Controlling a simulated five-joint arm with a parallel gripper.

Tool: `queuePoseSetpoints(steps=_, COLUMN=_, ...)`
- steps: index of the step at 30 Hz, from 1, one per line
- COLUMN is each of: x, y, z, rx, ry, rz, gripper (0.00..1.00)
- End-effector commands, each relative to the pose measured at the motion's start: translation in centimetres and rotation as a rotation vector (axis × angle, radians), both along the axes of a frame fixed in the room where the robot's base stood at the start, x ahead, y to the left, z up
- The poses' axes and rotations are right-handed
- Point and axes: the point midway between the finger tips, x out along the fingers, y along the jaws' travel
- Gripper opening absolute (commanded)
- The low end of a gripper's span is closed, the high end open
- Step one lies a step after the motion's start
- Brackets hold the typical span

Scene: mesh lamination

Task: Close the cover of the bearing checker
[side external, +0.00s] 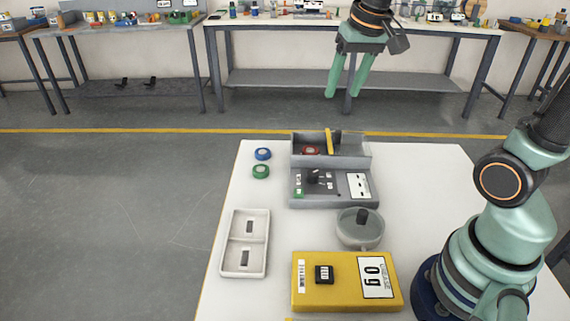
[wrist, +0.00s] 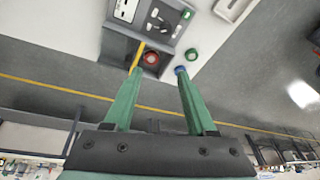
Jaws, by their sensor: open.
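The bearing checker looks to be the grey two-part device (side external: 335,200) at the back of the white table; it also shows at the top of the wrist view (wrist: 120,45). Its rear part is an open-topped bay with a red ring (side external: 311,151) inside, also in the wrist view (wrist: 151,58). A yellow bar (side external: 330,141) stands up beside the ring. Which part is the cover, I cannot tell for sure. My gripper (side external: 347,92) is open and empty, high above and beyond the device in the side view. In the wrist view its fingers (wrist: 158,71) point toward the bay.
A blue ring (side external: 263,153) and a green ring (side external: 261,171) lie left of the device. A white two-compartment tray (side external: 234,243), a round lidded dish (side external: 347,240) and a yellow scale (side external: 340,300) stand nearer. The air around my gripper is clear.

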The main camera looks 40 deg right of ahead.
Motion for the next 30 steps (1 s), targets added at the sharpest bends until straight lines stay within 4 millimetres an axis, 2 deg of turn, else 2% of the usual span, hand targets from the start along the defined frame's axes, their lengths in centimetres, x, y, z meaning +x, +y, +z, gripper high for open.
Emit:
queuePoseSetpoints(steps=3, x=2.4, y=-2.4, z=-0.6, rx=0.034, ry=0.066, rz=-0.137, gripper=0.56)
queuePoseSetpoints(steps=9, x=5.6, y=-6.6, z=-2.5, rx=0.084, ry=0.162, rz=-0.363, gripper=0.56)
queuePoseSetpoints(steps=15, x=7.6, y=-10.0, z=-4.8, rx=0.117, ry=0.235, rz=-0.536, gripper=0.56)
queuePoseSetpoints(steps=19, x=8.0, y=-11.0, z=-5.7, rx=0.126, ry=0.256, rz=-0.592, gripper=0.56)
queuePoseSetpoints(steps=25, x=8.1, y=-11.3, z=-6.9, rx=0.130, ry=0.265, rz=-0.608, gripper=0.56)
queuePoseSetpoints(steps=30, x=8.0, y=-11.3, z=-9.6, rx=0.130, ry=0.267, rz=-0.607, gripper=0.56)
